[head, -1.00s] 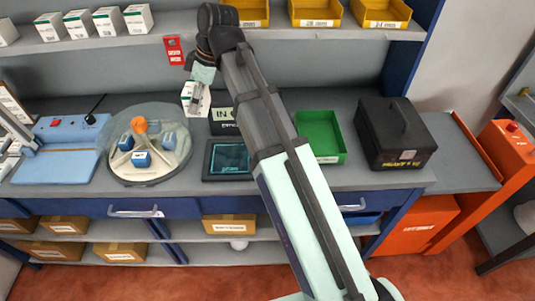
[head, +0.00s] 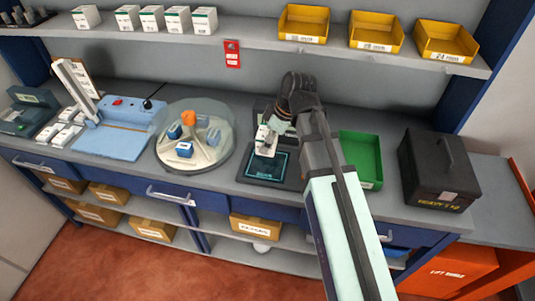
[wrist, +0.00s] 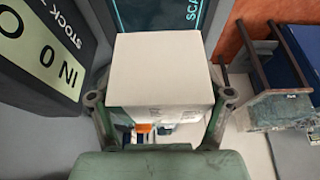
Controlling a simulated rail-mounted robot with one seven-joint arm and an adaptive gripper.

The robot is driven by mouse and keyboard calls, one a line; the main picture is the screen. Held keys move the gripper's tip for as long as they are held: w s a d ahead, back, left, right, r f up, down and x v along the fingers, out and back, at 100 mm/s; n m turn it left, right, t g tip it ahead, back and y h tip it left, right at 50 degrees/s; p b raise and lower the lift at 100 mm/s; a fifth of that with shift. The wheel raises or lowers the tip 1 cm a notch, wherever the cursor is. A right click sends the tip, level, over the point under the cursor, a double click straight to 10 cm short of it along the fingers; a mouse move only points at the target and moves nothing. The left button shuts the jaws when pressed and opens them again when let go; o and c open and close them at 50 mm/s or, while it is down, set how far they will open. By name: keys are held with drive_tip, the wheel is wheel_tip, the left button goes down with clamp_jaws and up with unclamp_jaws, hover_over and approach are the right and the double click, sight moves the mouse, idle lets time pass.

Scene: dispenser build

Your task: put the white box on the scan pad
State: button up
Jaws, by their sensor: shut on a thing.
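The white box (head: 266,141) is in my gripper (head: 274,132), which is shut on it over the scan pad (head: 253,171). In the wrist view, the white box (wrist: 160,70) sits between the two fingers of my gripper (wrist: 160,98), its plain face toward the camera. The scan pad (wrist: 190,14) shows as a dark screen with cyan marks beyond the box; the box hides much of it. In the head view the box is above the pad's back part. I cannot tell whether its bottom touches the pad.
A black "IN STOCK" sign (wrist: 45,45) stands close beside the box in the wrist view. A green tray (head: 360,160) and a black case (head: 440,170) stand to the right. A round covered carousel (head: 195,155) and a blue machine (head: 115,135) stand to the left.

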sight(263, 164)
drive_tip(key=shift+f+p, duration=0.8)
drive_tip(key=shift+f, duration=3.2)
drive_tip(key=shift+f, duration=0.2)
drive_tip(key=o, duration=1.4)
drive_tip(key=shift+r, duration=0.1)
drive_tip(key=b+v, duration=0.2)
drive_tip(key=v, duration=1)
drive_tip(key=shift+b, duration=0.35)
drive_tip(key=shift+r, duration=0.1)
